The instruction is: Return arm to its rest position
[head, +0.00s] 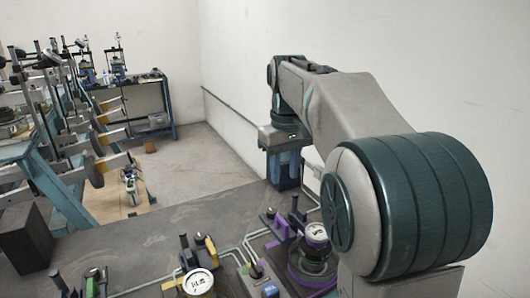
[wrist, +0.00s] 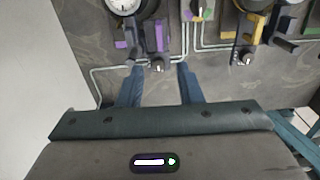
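My arm reaches from the right side of the head view over a dark grey board (head: 130,235), with its wrist turned down near the board's far edge. My gripper (head: 284,182) hangs there. In the wrist view its two blue fingers (wrist: 159,72) are spread apart with nothing held between them. Just beyond the fingertips is a small dark lever with a round knob (wrist: 157,64), beside purple blocks (wrist: 157,36). I cannot tell how far above the board the fingertips are, or whether they touch anything.
The board carries pipes, a white gauge (head: 198,284), a purple-rimmed gauge (head: 316,234) and several levers, some near my gripper and forearm. A yellow lever (wrist: 253,27) shows in the wrist view. A white wall (head: 420,60) stands behind. Blue workbenches (head: 50,170) are at left, with open floor (head: 190,165) between.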

